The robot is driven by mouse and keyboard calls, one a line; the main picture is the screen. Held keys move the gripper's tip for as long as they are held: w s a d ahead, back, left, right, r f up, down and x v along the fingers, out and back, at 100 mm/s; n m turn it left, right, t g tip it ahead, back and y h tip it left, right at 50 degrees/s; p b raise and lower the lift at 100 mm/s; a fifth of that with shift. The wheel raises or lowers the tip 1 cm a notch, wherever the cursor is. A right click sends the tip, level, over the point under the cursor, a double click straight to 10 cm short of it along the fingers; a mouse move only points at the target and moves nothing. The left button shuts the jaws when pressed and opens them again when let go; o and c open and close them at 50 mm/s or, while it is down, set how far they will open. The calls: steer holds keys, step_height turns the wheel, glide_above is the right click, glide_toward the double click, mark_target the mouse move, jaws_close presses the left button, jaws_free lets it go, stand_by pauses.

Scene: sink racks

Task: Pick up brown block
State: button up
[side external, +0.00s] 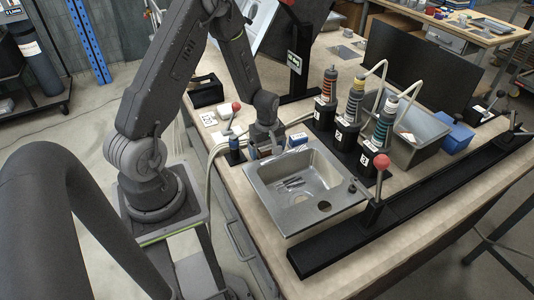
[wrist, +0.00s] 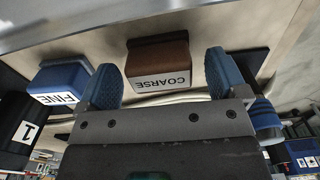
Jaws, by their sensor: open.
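The brown block (wrist: 158,52) has a white face lettered COARSE. In the wrist view it sits on the light bench top, between the two blue fingers of my gripper (wrist: 163,76), with gaps visible on both sides. My gripper is open and holds nothing. In the side view my gripper (side external: 264,150) is low over the bench at the back left of the sink. I cannot clearly make out the brown block there, as the gripper crowds that spot. A blue block (wrist: 62,80) lettered FINE sits just left of my gripper in the wrist view.
A steel sink (side external: 300,208) is let into the bench, with small dark items inside. Black stands with coiled bottles (side external: 352,112) rise behind it. A red-knobbed lever (side external: 380,165) stands on a black rail at right. A grey bin (side external: 408,135) is farther back.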

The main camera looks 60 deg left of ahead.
steer(key=shift+f, duration=0.55)
steer(key=c, duration=1)
